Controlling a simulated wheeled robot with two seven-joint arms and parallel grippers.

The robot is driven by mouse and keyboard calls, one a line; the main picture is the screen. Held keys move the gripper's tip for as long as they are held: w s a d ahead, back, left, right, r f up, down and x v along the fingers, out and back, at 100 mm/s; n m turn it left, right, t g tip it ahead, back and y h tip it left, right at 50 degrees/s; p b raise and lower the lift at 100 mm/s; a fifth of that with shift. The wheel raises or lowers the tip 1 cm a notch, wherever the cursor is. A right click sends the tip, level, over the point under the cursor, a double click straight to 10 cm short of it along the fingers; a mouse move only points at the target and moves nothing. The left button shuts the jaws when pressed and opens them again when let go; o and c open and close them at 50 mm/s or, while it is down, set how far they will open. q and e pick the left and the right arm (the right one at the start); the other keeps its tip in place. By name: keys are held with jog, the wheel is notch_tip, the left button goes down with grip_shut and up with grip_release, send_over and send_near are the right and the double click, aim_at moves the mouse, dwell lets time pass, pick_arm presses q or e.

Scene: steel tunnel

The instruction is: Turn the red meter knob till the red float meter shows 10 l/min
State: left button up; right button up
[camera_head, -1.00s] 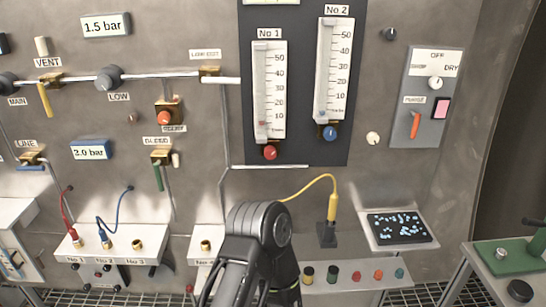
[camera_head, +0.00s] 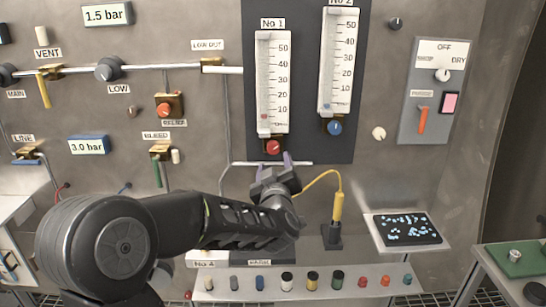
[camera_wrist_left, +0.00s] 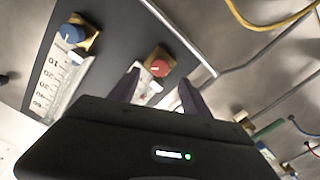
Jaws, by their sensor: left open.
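The red meter knob (camera_head: 273,147) sits at the foot of the No 1 float meter (camera_head: 272,85) on the dark panel. The red float (camera_head: 264,116) rests low in the tube, below the 10 mark. My left gripper (camera_head: 272,160) is open just below the red knob, its fingers pointing up at it. In the left wrist view the red knob (camera_wrist_left: 160,68) lies ahead, between and beyond the open fingers (camera_wrist_left: 156,88); they look apart from it. My right gripper is not in view.
The No 2 meter (camera_head: 335,65) with its blue knob (camera_head: 334,127) stands close on the right. A horizontal pipe (camera_head: 300,163) runs under the panel near the gripper. A yellow probe (camera_head: 337,207) with a cable and a shelf of several coloured caps (camera_head: 312,280) are below.

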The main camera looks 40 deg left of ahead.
aim_at(273, 149)
pick_arm(q)
jog(key=shift+a+r, duration=0.2)
jog(key=shift+r, duration=0.05)
jog(key=p+x, duration=0.2)
jog(key=x, duration=0.5)
jog(key=shift+w+a, duration=0.25)
jog(key=shift+c, duration=0.2)
grip_shut()
dwell(0.4)
